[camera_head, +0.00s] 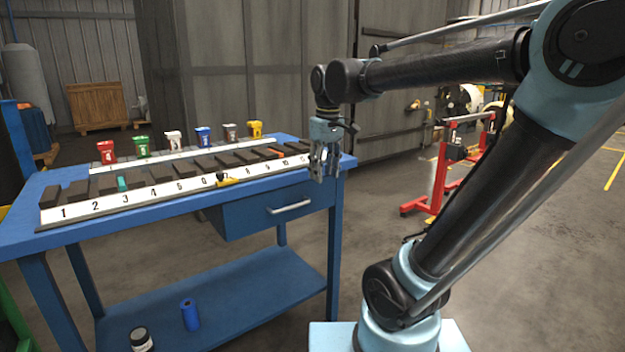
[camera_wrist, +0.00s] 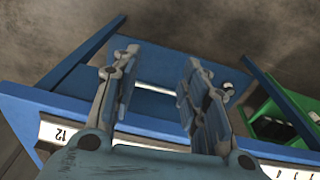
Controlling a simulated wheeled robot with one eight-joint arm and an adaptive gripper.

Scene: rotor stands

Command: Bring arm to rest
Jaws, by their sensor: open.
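My gripper (camera_head: 324,165) hangs pointing down beside the right end of the blue workbench (camera_head: 200,208), near its front right corner. In the wrist view my gripper (camera_wrist: 155,90) has its two fingers spread apart with nothing between them. Below the fingers the wrist view shows the bench's blue front edge (camera_wrist: 60,105), part of the white numbered strip and the lower shelf. My arm reaches in from the right of the head view, bent at the elbow.
A blue cylinder (camera_head: 190,314) and a dark jar (camera_head: 141,340) stand on the lower shelf. A red stand (camera_head: 440,180) is at the right; the floor between is clear.

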